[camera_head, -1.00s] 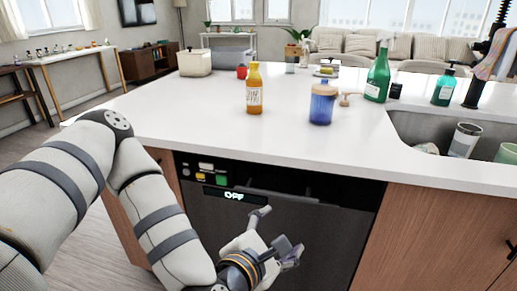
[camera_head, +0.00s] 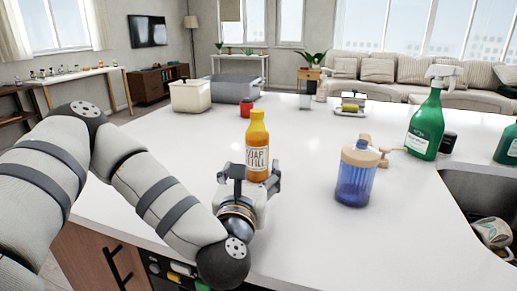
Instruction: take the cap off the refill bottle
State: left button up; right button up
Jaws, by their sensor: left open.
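The orange refill bottle (camera_head: 257,157) stands upright on the white counter, with a "SOAP REFILL" label. Its yellow cap (camera_head: 257,116) is on top. My left gripper (camera_head: 256,176) is open, just in front of the bottle's lower half, its fingers pointing away from me. The cap is above the fingers. The gripper hides the foot of the bottle, and I cannot tell whether a finger touches it. My right gripper is not in view.
A blue ribbed dispenser (camera_head: 355,178) stands to the right, with a beige wooden piece (camera_head: 378,146) beside it. A green spray bottle (camera_head: 427,124) is farther right, near the sink (camera_head: 475,205). A red item (camera_head: 246,108) and a cream canister (camera_head: 191,96) stand behind.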

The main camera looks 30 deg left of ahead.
aim_at(265, 128)
pick_arm(q)
jog(key=x, duration=0.6)
jog(key=f+x, duration=0.1)
jog(key=x, duration=0.2)
jog(key=shift+w, duration=0.3)
jog(key=c, duration=1.4)
notch_tip(265, 128, up, 3)
jog(key=shift+r, duration=0.15)
jog(key=d+r, duration=0.1)
jog(key=s+d+r, duration=0.1)
jog(key=s+r, duration=0.1)
jog(key=r, duration=0.1)
jog(key=shift+d, duration=0.4)
jog(key=s+d+r, duration=0.2)
jog(key=d, duration=0.1)
jog(key=s+d+r, duration=0.1)
jog(key=d+r, duration=0.1)
jog(key=d, duration=0.1)
jog(key=s+d+r, duration=0.1)
jog(key=s+d, duration=0.1)
jog(key=d, duration=0.1)
jog(key=shift+s+r, duration=0.35)
jog(key=shift+r, duration=0.05)
